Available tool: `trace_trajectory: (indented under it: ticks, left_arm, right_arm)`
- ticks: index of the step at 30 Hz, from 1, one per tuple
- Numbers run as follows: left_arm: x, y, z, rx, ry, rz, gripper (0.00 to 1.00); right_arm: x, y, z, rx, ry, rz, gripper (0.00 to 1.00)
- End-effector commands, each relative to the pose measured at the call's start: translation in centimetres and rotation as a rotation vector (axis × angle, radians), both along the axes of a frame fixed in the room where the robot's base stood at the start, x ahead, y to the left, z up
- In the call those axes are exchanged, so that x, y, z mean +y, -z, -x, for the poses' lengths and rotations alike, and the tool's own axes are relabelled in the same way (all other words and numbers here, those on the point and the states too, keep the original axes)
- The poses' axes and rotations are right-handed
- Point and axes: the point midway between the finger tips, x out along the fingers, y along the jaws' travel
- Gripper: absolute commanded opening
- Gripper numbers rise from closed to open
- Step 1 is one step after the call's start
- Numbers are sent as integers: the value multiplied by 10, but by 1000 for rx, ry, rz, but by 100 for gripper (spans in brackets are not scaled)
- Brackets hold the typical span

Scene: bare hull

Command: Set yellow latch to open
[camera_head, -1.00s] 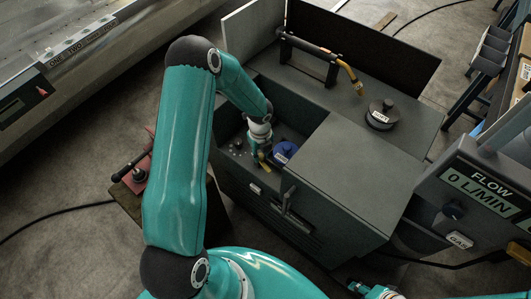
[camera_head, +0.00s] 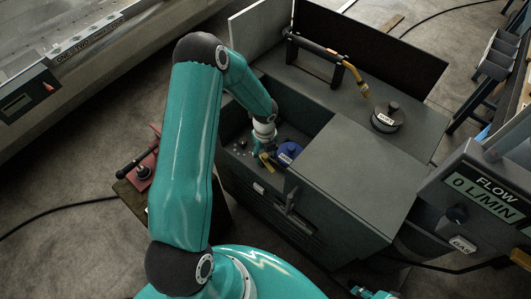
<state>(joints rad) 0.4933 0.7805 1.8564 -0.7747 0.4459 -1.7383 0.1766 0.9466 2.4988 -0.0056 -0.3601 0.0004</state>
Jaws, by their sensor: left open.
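The yellow latch (camera_head: 265,161) is a small yellow piece inside the open left compartment of the dark grey box (camera_head: 350,185). My left gripper (camera_head: 262,153) reaches down into that compartment and is right at the latch, partly covering it. Its fingers are small and dark here; I cannot tell whether they touch the latch. A round blue knob or cap (camera_head: 288,152) with a white label sits just right of the latch. At the bottom edge a small teal part of my right arm shows, but its fingers cannot be made out.
A black handle with a yellow nozzle (camera_head: 354,78) and a round labelled cap (camera_head: 387,117) are on the box top. A FLOW panel (camera_head: 480,190) stands at right. A red clamp-like tool (camera_head: 143,172) is on a stand at left.

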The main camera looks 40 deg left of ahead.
Motion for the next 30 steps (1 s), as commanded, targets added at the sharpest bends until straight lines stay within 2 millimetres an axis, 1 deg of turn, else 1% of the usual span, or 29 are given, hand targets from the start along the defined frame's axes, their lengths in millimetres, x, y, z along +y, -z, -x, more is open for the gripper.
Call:
trace_trajectory:
  ticks: [4, 7, 11, 18, 21, 25, 30]
  left_arm:
    - [0, -3, 1, 1, -2, 1, 51]
    - [0, -12, 0, 1, -2, -1, 51]
    - [0, -33, 0, -1, -2, -1, 51]
    - [1, -81, -1, -3, -2, -2, 51]
    - [0, -98, -1, -3, -2, -2, 51]
    - [1, -112, 0, -2, -2, -1, 51]
    - [0, -119, 0, 1, 0, 0, 51]
  right_arm:
    - [0, -1, 0, 0, 0, 0, 41]
    - [0, -1, 0, 0, 0, 0, 41]
    - [0, -1, 0, 0, 0, 0, 41]
    - [0, 0, 0, 0, 0, 0, 41]
    - [0, 0, 0, 0, 0, 0, 41]
    - [0, 0, 0, 0, 0, 0, 41]
    - [0, 0, 0, 0, 0, 0, 41]
